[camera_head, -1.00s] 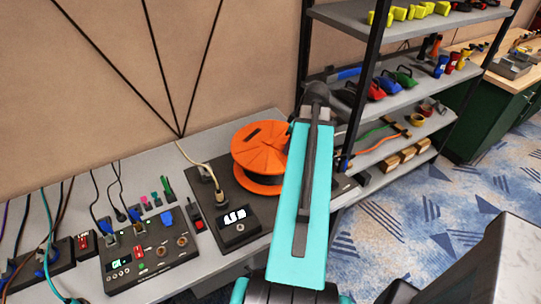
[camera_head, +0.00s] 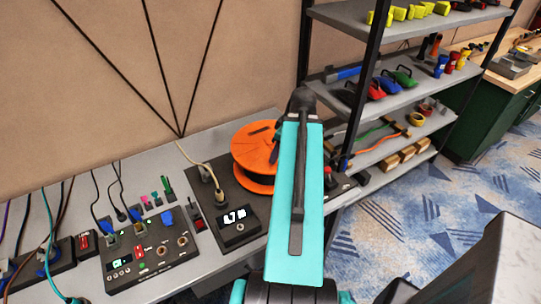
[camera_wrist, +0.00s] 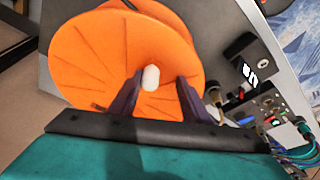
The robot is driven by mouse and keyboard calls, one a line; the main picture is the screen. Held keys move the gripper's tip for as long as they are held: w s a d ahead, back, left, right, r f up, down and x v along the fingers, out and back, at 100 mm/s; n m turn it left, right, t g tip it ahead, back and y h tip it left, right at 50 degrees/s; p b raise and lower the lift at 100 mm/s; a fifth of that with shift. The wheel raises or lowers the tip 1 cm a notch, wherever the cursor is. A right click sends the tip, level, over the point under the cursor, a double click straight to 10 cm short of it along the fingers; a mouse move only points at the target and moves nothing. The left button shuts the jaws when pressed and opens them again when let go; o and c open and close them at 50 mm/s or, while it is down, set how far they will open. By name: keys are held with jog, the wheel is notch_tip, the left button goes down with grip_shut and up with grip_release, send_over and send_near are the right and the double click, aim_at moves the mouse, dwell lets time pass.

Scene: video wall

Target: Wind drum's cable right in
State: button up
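The orange cable drum (camera_head: 250,158) stands on a dark base on the bench, partly hidden by my arm. In the wrist view the drum's face (camera_wrist: 100,60) fills the upper left, with a white crank knob (camera_wrist: 150,78) standing out from it. My gripper (camera_wrist: 160,75) has its two dark fingers apart, one on each side of the knob. The knob is close to the left finger, with a gap to the right one. A cream cable (camera_head: 205,168) runs from the wall side to a plug on the drum's base. A small lit display (camera_head: 236,217) sits in front.
A control box (camera_head: 150,252) with plugs, cables and knobs stands left of the drum. A red button (camera_head: 331,170) is right of my arm. A metal shelf (camera_head: 410,95) with tools stands close on the right. Patterned carpet (camera_head: 455,215) is open beyond.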

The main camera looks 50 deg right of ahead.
jog(key=shift+r, duration=0.15)
notch_tip(320, 180, up, 7)
jog(key=p, duration=0.4)
jog(key=shift+p, duration=0.4)
dwell(0.4)
dwell(0.5)
